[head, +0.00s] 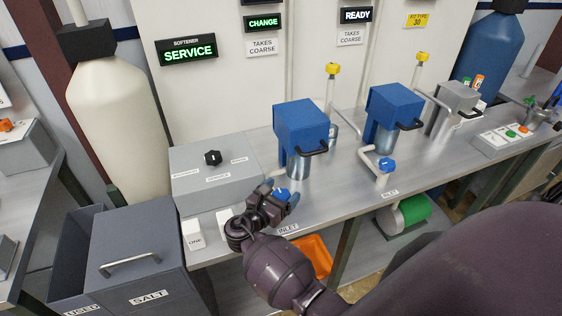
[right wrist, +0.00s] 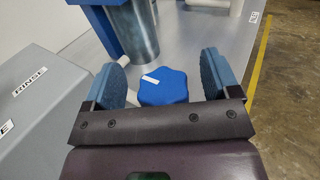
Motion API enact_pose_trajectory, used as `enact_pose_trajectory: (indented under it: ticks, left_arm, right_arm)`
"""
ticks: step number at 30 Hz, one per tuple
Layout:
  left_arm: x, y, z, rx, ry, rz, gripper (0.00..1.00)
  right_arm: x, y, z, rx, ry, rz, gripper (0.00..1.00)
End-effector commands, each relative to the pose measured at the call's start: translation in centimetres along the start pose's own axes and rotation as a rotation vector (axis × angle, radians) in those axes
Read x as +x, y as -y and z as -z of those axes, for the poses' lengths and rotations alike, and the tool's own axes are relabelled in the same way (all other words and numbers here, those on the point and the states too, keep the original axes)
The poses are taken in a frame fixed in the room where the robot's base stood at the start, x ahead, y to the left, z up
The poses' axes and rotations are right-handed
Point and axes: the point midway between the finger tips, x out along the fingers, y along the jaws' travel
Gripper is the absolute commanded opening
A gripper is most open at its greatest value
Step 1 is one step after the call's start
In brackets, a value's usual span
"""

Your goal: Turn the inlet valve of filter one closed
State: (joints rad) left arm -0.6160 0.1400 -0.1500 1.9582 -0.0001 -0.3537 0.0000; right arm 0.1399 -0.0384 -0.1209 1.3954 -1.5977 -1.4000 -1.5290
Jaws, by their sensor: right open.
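The inlet valve of filter one is a blue lobed knob (head: 282,192) with a white pointer mark, low in front of the left blue filter housing (head: 302,125). Part of it is hidden by my right gripper (head: 281,196) in the head view. In the right wrist view the knob (right wrist: 163,88) lies between the two blue finger pads of my right gripper (right wrist: 166,72). The gripper is open, with a gap showing on both sides of the knob. My left gripper is not in view.
A second filter housing (head: 394,108) with its own blue knob (head: 386,165) stands to the right. A grey softener box (head: 215,165) with a black dial is close on the left. The sign over filter one reads CHANGE (head: 263,22). An orange bin (head: 314,255) sits below the bench.

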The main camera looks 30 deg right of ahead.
Motion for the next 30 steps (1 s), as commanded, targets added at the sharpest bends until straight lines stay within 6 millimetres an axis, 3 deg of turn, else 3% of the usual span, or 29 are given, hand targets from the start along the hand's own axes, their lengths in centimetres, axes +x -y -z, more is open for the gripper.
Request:
enact_pose_trajectory:
  ticks: [21, 30]
  left_arm:
    - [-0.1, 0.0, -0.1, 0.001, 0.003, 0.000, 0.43]
    - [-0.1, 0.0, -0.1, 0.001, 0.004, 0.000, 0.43]
  right_arm:
    - [0.0, 0.0, -14.0, 0.006, 0.000, 0.000, 0.82]
    - [0.0, 0.0, -18.1, 0.003, 0.001, 0.001, 0.82]
